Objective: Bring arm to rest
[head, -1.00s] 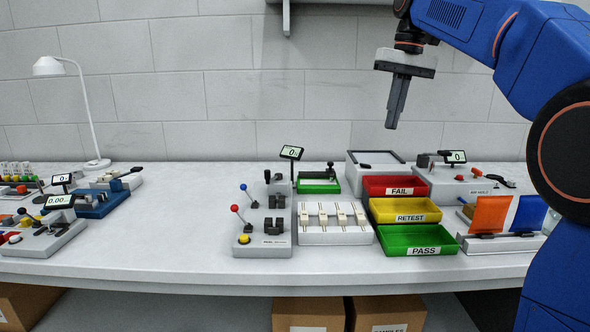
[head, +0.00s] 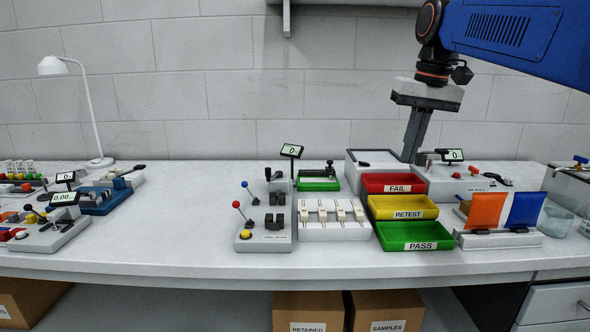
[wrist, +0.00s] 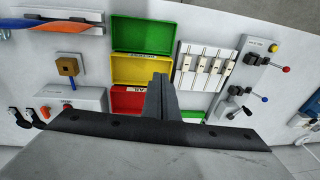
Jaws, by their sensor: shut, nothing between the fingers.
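My gripper (head: 413,140) hangs from my blue arm at the upper right of the head view. Its two dark fingers are together, pointing down, with nothing held. The fingertips appear in front of the back of the bench, above the red FAIL tray (head: 393,184). In the wrist view my gripper (wrist: 160,88) shows as closed fingers at the centre, with the bench below and part of the red tray hidden behind them.
Yellow RETEST (head: 404,207) and green PASS (head: 414,236) trays stand in front of the red one. A lever panel (head: 264,232) and a white slotted block (head: 335,228) are left of them. Orange and blue flags (head: 505,211) stand at right. Bare bench (head: 170,230) lies at left-centre.

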